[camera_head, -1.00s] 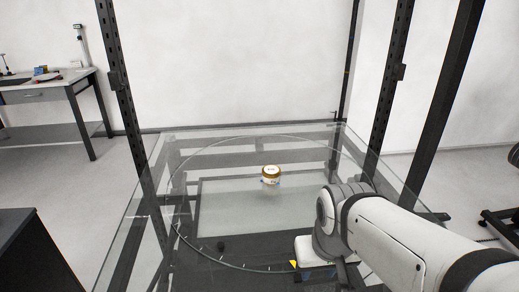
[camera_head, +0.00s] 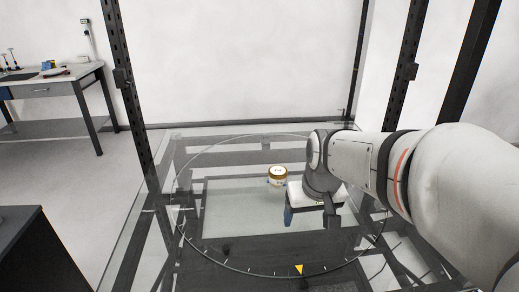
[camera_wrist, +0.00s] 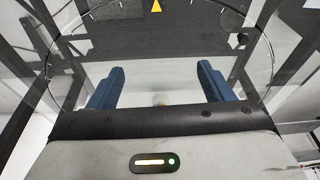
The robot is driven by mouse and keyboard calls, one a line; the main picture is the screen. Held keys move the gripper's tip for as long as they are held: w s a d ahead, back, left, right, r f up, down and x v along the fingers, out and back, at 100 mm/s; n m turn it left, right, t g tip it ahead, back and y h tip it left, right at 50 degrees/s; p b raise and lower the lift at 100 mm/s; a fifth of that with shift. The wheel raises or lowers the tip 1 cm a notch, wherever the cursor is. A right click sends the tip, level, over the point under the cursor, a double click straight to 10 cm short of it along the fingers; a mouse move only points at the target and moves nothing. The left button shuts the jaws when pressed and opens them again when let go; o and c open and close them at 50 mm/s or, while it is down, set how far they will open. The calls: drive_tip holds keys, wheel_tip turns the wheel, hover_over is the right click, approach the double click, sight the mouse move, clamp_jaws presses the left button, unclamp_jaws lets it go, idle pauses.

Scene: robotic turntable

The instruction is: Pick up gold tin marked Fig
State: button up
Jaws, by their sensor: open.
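A small round tin (camera_head: 278,175) with a gold lid and a white label stands upright on the glass turntable (camera_head: 215,240). Its lettering is too small to read. My gripper (camera_head: 305,216) is just right of the tin and nearer the camera in the head view, apart from it. In the wrist view my gripper (camera_wrist: 160,84) shows two blue fingers spread wide, with nothing held between them. A small pale, gold-tinged patch (camera_wrist: 158,99) shows at the gripper's edge between the fingers; it may be the tin, mostly hidden.
Dark upright posts (camera_head: 128,90) frame the glass at left and right. A yellow triangle marker (camera_head: 299,269) sits at the turntable's front edge. The glass around the tin is otherwise clear. A desk (camera_head: 50,90) stands far left.

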drive_tip(key=o, duration=0.3)
drive_tip(key=shift+n+t, duration=0.3)
drive_tip(key=w, duration=0.8)
drive_tip(key=w+p, duration=0.1)
drive_tip(key=w, duration=0.2)
drive_tip(key=shift+w+r, duration=0.35)
drive_tip(key=shift+w, duration=0.05)
drive_tip(key=shift+o, duration=0.2)
drive_tip(key=n+p, duration=0.1)
drive_tip(key=p, duration=0.1)
hover_over(279, 171)
drive_tip(key=s, duration=0.2)
drive_tip(key=shift+t+y, duration=0.4)
drive_tip(key=f, duration=1)
drive_tip(key=shift+d+f, duration=0.3)
drive_tip(key=shift+f, duration=0.1)
drive_tip(key=shift+s+p+x, duration=0.2)
drive_tip(key=shift+p+x, duration=0.9)
drive_tip(key=shift+x, duration=2.95)
